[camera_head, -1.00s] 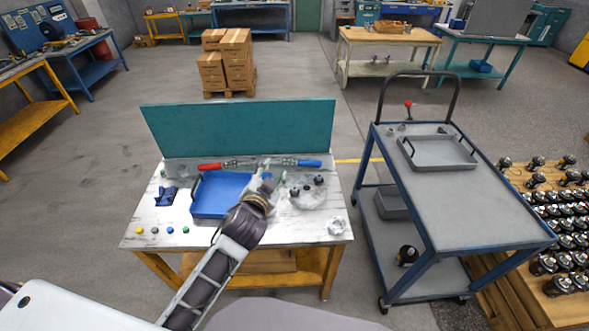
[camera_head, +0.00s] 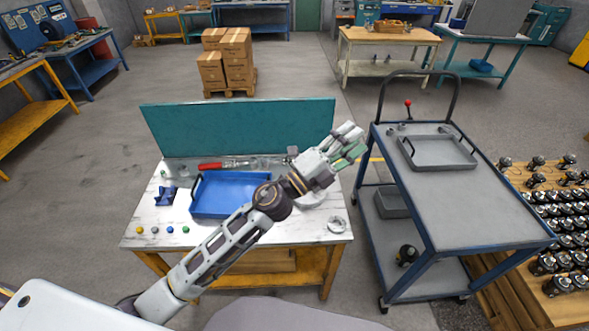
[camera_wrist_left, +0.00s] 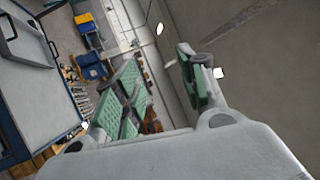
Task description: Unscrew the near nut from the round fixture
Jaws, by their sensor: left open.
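The round fixture (camera_head: 313,201) is a pale disc on the right part of the workbench. My left gripper and wrist hide most of it, and I cannot see its nuts now. My left gripper (camera_head: 350,143) is raised over the right end of the bench, its fingers pointing up and right in the head view. In the left wrist view its green-padded fingers (camera_wrist_left: 155,82) are well apart with nothing between them. The wrist view shows neither the fixture nor a nut. My right gripper is not in view.
A blue tray (camera_head: 230,210) lies mid-bench, with a red-handled tool (camera_head: 210,166) behind it. A metallic ring-like part (camera_head: 337,225) sits near the right front corner. A teal panel (camera_head: 235,128) closes the bench's back. A grey cart (camera_head: 450,195) stands to the right.

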